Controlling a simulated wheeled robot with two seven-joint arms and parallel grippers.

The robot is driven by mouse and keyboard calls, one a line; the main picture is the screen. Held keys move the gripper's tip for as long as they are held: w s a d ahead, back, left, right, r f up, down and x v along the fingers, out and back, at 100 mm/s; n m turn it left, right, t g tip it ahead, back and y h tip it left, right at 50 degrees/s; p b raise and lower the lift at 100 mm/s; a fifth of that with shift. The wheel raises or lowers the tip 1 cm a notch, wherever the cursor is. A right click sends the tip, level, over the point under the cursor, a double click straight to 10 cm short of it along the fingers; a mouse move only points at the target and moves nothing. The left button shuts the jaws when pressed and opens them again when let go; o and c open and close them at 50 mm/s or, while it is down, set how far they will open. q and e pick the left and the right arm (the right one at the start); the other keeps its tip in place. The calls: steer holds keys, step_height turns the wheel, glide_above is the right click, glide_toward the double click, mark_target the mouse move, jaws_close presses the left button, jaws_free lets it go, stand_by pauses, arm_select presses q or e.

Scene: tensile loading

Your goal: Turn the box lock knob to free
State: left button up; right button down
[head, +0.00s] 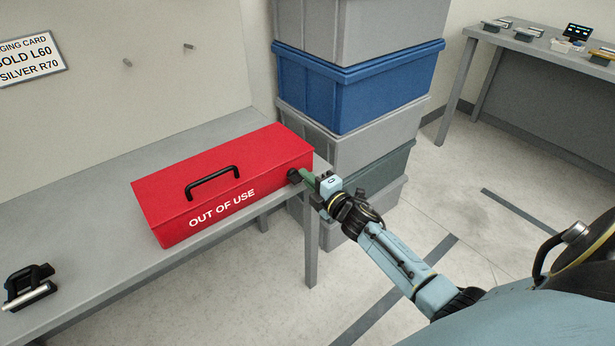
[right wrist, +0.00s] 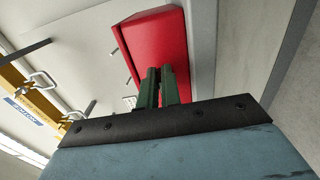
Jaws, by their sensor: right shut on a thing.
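A red box (head: 215,175) marked OUT OF USE, with a black handle (head: 212,182) on its lid, lies closed on the grey bench. A black lock knob (head: 294,176) sits on its right end. My right gripper (head: 304,176) reaches in from the right, its green fingers shut on the knob. In the right wrist view the fingers (right wrist: 163,85) point at the red box (right wrist: 158,42) and hide the knob, so its setting cannot be read. My left gripper is not in view.
Stacked grey and blue crates (head: 350,88) stand close behind the box's right end. A black device with a silver cylinder (head: 30,290) lies on the bench (head: 90,255) at left. A second table (head: 530,50) stands far right. Open floor lies between.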

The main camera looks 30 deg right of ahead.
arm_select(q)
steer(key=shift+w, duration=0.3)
